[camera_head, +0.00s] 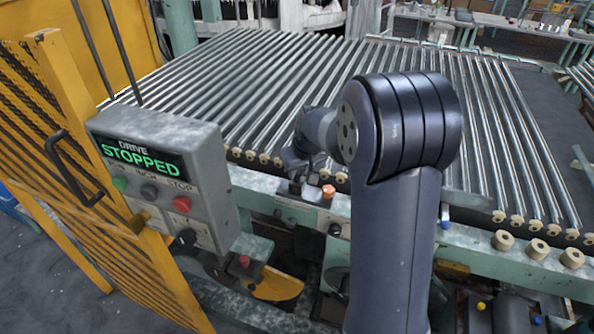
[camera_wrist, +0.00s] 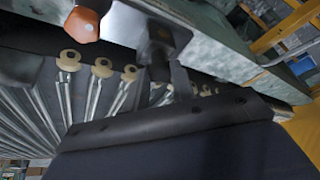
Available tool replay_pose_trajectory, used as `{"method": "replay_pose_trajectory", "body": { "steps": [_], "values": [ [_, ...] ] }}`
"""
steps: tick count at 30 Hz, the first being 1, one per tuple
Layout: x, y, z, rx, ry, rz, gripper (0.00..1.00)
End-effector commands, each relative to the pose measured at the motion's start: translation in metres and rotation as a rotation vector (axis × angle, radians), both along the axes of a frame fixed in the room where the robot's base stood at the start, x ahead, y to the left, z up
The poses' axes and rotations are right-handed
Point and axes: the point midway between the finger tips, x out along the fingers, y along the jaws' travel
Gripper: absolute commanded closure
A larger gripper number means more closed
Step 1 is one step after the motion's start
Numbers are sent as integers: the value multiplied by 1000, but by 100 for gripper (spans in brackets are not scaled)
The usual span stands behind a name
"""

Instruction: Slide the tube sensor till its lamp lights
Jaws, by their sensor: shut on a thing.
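My gripper (camera_head: 297,170) is at the front rail of the tube bed, partly hidden behind my own arm. Its fingers (camera_wrist: 160,75) are shut on a small dark block, which appears to be the tube sensor (camera_wrist: 160,38). In the head view the sensor (camera_head: 296,188) sits low on the rail, just below my gripper. An orange knob (camera_head: 328,191) stands right of it on the same rail; it also shows as an orange hexagonal cap (camera_wrist: 83,24) in the wrist view. I cannot make out a lit lamp on the sensor.
A control box (camera_head: 165,165) at left reads "DRIVE STOPPED". A yellow mesh guard (camera_head: 60,150) stands at far left.

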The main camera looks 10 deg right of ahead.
Motion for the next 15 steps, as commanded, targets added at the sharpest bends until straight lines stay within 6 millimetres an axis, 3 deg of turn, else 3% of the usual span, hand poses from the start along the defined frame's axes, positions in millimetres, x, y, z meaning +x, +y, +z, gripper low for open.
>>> {"method": "replay_pose_trajectory", "body": {
  "steps": [6,7,15],
  "values": [
    [1,-1,1,-2,-5,-1,100],
    [1,-1,2,-2,-5,-1,74],
    [1,-1,1,0,-3,0,54]
  ]
}}
